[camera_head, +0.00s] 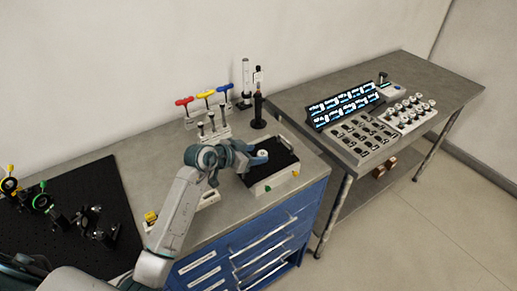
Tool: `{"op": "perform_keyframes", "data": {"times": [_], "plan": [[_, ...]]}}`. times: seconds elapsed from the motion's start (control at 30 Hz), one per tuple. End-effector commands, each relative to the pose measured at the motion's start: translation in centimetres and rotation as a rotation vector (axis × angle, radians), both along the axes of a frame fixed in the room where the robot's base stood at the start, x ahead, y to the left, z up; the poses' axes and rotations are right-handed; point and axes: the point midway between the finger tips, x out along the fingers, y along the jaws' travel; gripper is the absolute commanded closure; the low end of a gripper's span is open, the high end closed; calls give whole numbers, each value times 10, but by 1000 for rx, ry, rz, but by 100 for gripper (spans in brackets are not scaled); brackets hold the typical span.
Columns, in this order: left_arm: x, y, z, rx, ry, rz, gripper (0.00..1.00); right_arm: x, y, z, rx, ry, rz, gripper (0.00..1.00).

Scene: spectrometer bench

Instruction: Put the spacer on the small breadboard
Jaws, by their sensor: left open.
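The small breadboard (283,160) is a black-topped plate on a light box at the right end of the grey bench. My left gripper (259,157) reaches in over its left part with the fingers open. A small whitish round piece (262,153), which looks like the spacer, shows between or just beside the fingertips, over the black top. I cannot tell whether it rests on the surface or touches a finger. The wrist hides the left part of the box. My right gripper is not in view.
A rack with red, yellow and blue T-handled tools (204,98) stands behind the arm. A dark post (258,112) stands behind the breadboard. A large black board (75,205) with optic mounts lies at left. A second table with trays (362,138) stands at right.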

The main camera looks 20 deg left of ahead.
Motion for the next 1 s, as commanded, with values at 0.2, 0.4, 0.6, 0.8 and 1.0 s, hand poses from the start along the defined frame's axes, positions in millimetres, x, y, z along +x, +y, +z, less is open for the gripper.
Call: {"op": "perform_keyframes", "data": {"times": [0.2,0.4,0.6,0.8,1.0], "plan": [[-26,16,24,3,3,0,49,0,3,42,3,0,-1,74],[-46,29,36,2,1,0,49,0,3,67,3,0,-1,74],[-63,41,41,3,1,0,49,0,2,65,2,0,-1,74],[-70,44,46,0,-1,-1,49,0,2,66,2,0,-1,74],[-70,44,46,-1,-1,-1,49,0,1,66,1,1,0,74]]}}
